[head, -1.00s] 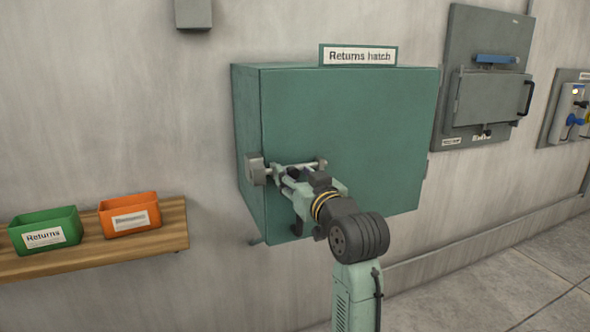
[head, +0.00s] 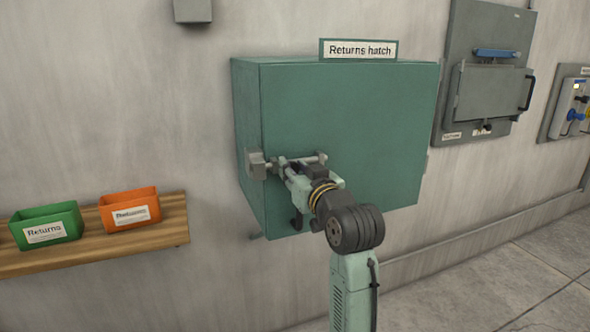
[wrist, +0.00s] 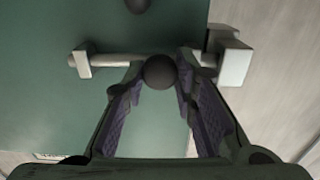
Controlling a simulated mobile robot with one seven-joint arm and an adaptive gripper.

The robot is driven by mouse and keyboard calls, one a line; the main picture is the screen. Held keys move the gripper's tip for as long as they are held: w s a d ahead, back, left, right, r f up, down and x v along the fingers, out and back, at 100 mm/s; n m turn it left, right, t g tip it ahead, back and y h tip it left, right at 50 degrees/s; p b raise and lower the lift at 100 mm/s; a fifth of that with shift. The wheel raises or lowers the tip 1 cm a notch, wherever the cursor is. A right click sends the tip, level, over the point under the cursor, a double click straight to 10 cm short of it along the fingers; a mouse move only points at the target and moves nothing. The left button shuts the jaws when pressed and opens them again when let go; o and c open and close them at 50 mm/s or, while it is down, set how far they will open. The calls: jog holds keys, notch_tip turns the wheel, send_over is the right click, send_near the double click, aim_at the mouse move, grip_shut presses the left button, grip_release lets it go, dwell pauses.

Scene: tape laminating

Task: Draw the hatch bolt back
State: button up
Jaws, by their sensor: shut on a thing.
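The green returns hatch (head: 350,110) is shut on the wall. Its pale bolt rod (wrist: 125,60) lies across the door at the lower left in the head view. The rod runs from a bracket (wrist: 83,60) to a grey keeper block (head: 256,165) at the hatch's edge, also seen in the wrist view (wrist: 236,62), and appears to reach it. My gripper (head: 284,165) is at the bolt, shut on its dark round knob (wrist: 160,71). The wrist view shows the knob between the fingertips. In the head view my gripper hides the knob.
A wooden shelf (head: 90,248) at left holds a green bin (head: 45,228) and an orange bin (head: 130,210). A grey wall panel (head: 490,90) with a handle is at right. The wall below the hatch is clear.

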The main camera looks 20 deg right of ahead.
grip_shut()
jog(key=d, duration=0.4)
jog(key=shift+d, duration=0.25)
jog(key=o, duration=0.9)
grip_release()
jog(key=shift+d, duration=0.1)
jog(key=shift+o, duration=0.3)
send_near(307, 160)
jog(key=s, duration=0.5)
jog(key=shift+s+d, duration=0.1)
jog(key=shift+s, duration=0.25)
